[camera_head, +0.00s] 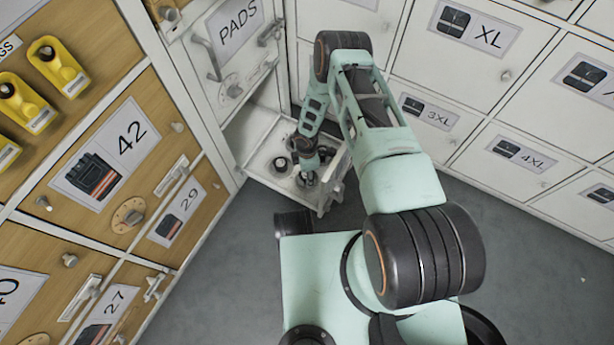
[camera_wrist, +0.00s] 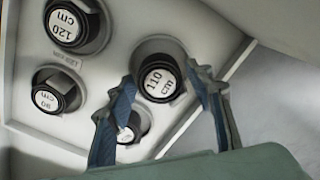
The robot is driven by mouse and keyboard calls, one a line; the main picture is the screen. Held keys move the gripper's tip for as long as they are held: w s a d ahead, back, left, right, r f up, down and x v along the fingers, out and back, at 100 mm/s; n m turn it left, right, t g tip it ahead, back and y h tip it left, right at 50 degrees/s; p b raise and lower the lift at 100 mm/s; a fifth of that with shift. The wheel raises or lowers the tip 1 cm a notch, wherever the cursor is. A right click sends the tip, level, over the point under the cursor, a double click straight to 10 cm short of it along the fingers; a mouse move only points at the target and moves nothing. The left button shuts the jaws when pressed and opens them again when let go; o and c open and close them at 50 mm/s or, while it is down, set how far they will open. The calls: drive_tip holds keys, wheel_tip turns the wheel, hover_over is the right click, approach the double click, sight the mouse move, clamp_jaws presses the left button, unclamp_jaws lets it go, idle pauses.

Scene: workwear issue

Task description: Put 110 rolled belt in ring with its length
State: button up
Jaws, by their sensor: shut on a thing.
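A rolled black belt with a white round label reading 110 cm (camera_wrist: 160,82) sits between my fingertips in the wrist view. My gripper (camera_wrist: 165,92) is shut on it; in the head view my gripper (camera_head: 307,176) points down into an open white drawer (camera_head: 262,172). A grey ring (camera_wrist: 172,45) shows around and behind the 110 belt; I cannot tell whether the belt is seated in it or held above. Rolled belts marked 120 cm (camera_wrist: 65,24) and apparently 90 cm (camera_wrist: 46,98) sit in other rings. Another belt (camera_wrist: 126,134) is partly hidden by my left finger.
The drawer's raised edge (camera_wrist: 228,72) runs close on the right of the 110 belt. White cabinet fronts (camera_head: 440,115) stand behind and right. A wooden cabinet (camera_head: 120,140) with yellow items (camera_head: 58,66) stands left. Grey floor (camera_head: 530,260) is clear at right.

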drive_tip(key=shift+f, duration=0.95)
drive_tip(key=shift+r, duration=0.1)
drive_tip(key=o, duration=1.2)
wheel_tip(320, 180, up, 12)
drive_tip(key=p, duration=0.4)
